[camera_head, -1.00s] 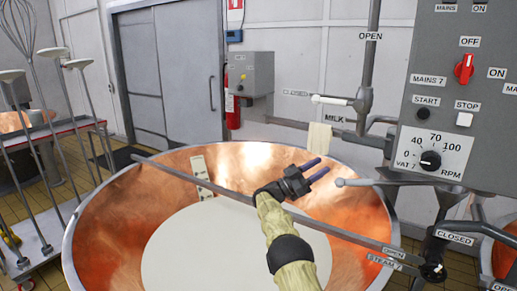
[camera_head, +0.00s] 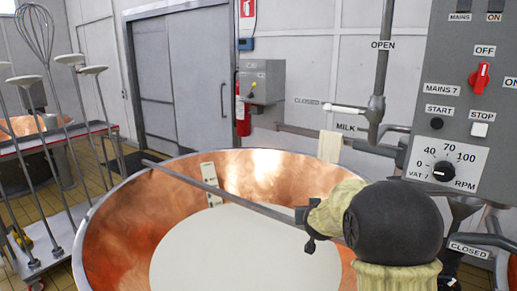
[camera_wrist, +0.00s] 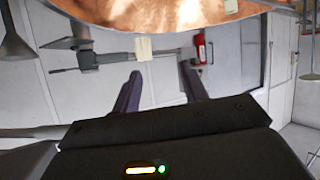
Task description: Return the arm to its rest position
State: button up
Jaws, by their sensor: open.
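My gripper (camera_wrist: 160,92) shows in the wrist view with its two dark fingers spread apart and nothing between them. In the head view my arm is folded at the lower right, in front of the vat's right side, and the fingers cannot be made out there. The copper vat (camera_head: 110,225) holds a white liquid (camera_head: 235,255). A metal bar (camera_head: 190,173) crosses over the vat and passes behind my arm. The vat's copper wall (camera_wrist: 150,12) shows at the top of the wrist view.
A grey control panel (camera_head: 455,110) with a red switch (camera_head: 480,76) stands at the right, close to my arm. The milk pipe and valve (camera_head: 370,110) are behind. A rack of long tools (camera_head: 45,130) stands at the left. A fire extinguisher (camera_head: 243,110) hangs at the back wall.

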jog(key=s+f+g, duration=0.3)
jog(key=s, duration=0.8)
jog(key=s+f+g+y, duration=0.1)
jog(key=s+f+g, duration=0.2)
jog(key=s, duration=0.8)
jog(key=s+a+f+g, duration=0.1)
jog(key=s+f+g, duration=0.3)
jog(key=s, duration=0.7)
jog(key=shift+s+f+n+y, duration=0.3)
jog(key=shift+s+f, duration=0.1)
jog(key=shift+f, duration=0.35)
jog(key=shift+c, duration=0.7)
